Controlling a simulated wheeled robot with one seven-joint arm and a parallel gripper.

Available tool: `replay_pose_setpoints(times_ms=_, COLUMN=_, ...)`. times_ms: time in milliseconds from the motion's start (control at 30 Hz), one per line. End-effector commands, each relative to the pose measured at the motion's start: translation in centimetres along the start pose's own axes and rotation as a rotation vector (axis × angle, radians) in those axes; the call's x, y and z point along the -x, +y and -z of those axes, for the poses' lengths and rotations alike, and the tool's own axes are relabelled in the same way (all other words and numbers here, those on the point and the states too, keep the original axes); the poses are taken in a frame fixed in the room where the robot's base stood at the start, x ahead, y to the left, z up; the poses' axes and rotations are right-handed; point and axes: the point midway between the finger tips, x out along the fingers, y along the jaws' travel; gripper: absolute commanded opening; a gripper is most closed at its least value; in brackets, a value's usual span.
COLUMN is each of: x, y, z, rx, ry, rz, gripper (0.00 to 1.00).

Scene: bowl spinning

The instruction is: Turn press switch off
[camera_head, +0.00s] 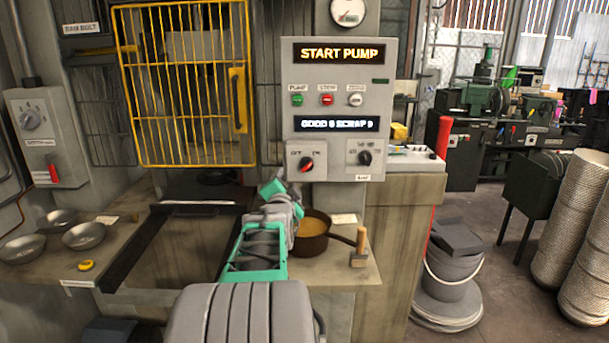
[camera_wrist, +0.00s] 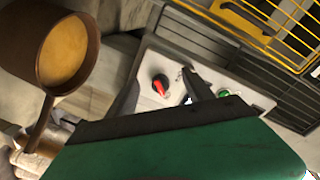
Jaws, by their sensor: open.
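The press switch (camera_head: 306,164) is a round black knob with a red pointer, low on the left of the grey control panel (camera_head: 336,80). Small labels, apparently OFF and ON, sit above it; which one the pointer faces is unclear. My gripper (camera_head: 282,186) is just below and left of the switch in the head view. In the wrist view my gripper (camera_wrist: 160,80) has its two dark fingers spread, with the red-marked knob (camera_wrist: 160,85) showing between them. It is empty. Contact with the knob cannot be told.
A second black knob (camera_head: 365,158) sits to the right. Green, red and white buttons (camera_head: 327,99) are above, under a START PUMP display (camera_head: 339,53). A yellow cage guard (camera_head: 188,80) stands left. A brown pan (camera_head: 312,235) and a wooden-handled tool (camera_head: 360,247) rest below.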

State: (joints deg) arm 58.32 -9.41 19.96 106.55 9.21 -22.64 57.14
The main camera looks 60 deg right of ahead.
Motion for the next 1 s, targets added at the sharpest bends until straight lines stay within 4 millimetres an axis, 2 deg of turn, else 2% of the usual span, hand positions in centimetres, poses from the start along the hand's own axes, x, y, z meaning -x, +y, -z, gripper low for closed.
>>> replay_pose_setpoints(times_ms=33, x=-0.7, y=1.0, z=2.1, rx=-0.029, ry=0.051, rz=0.007, gripper=0.6)
replay_pose_setpoints(times_ms=133, x=-1.5, y=1.4, z=4.0, rx=-0.057, ry=0.094, rz=0.021, gripper=0.6)
replay_pose_setpoints(times_ms=267, x=-3.2, y=1.2, z=4.3, rx=-0.059, ry=0.095, rz=0.023, gripper=0.6)
replay_pose_setpoints(times_ms=500, x=-7.5, y=1.1, z=4.7, rx=-0.058, ry=0.095, rz=0.021, gripper=0.6)
replay_pose_setpoints(times_ms=600, x=-8.5, y=1.2, z=4.7, rx=-0.057, ry=0.094, rz=0.022, gripper=0.6)
replay_pose_setpoints(times_ms=867, x=-8.8, y=1.2, z=4.6, rx=-0.057, ry=0.093, rz=0.023, gripper=0.6)
replay_pose_setpoints(times_ms=1000, x=-8.8, y=1.2, z=4.6, rx=-0.056, ry=0.093, rz=0.023, gripper=0.5)
